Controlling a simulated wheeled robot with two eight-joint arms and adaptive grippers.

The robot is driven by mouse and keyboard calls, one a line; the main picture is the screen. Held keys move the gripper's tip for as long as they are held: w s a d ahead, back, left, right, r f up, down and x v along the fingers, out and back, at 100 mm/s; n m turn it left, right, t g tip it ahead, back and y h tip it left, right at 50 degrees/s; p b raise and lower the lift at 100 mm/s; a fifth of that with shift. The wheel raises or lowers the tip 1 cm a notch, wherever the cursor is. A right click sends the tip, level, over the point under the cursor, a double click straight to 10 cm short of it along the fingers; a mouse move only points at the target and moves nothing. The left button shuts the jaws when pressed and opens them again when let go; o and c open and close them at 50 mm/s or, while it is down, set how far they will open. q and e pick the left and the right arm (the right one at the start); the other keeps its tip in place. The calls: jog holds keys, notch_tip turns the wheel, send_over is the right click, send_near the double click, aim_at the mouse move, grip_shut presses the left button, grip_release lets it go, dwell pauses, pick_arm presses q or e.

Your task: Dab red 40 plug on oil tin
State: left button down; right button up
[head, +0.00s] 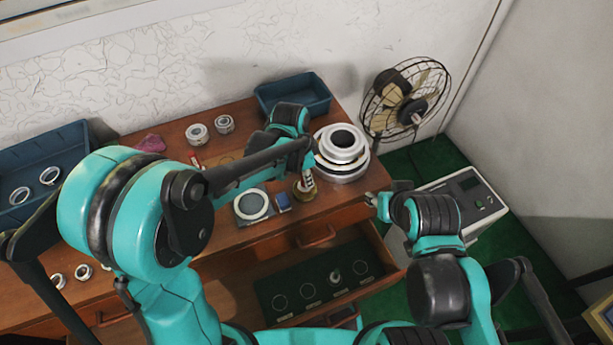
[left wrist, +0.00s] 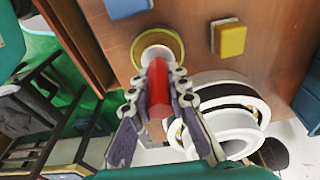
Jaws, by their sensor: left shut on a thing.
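My left gripper (head: 308,181) is at the right part of the bench, pointing down over the brass oil tin (head: 303,195). In the left wrist view its fingers (left wrist: 158,75) are shut on the red plug (left wrist: 158,88). The plug's far end is at the pale middle of the round oil tin (left wrist: 172,43); whether it touches, I cannot tell. The plug's number is not readable. My right gripper (head: 376,204) is off the bench's right front corner, apart from these things; its fingers are too small to read.
A stack of white rings (head: 342,153) stands close to the right of the tin. A blue block (head: 283,202) and a grey plate with a ring (head: 252,206) are to its left. An open drawer (head: 284,270) juts out below. Blue bins (head: 294,96) stand behind.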

dwell(0.3)
pick_arm(q)
notch_tip(320, 180, up, 7)
jog(key=p, duration=0.5)
dwell(1.0)
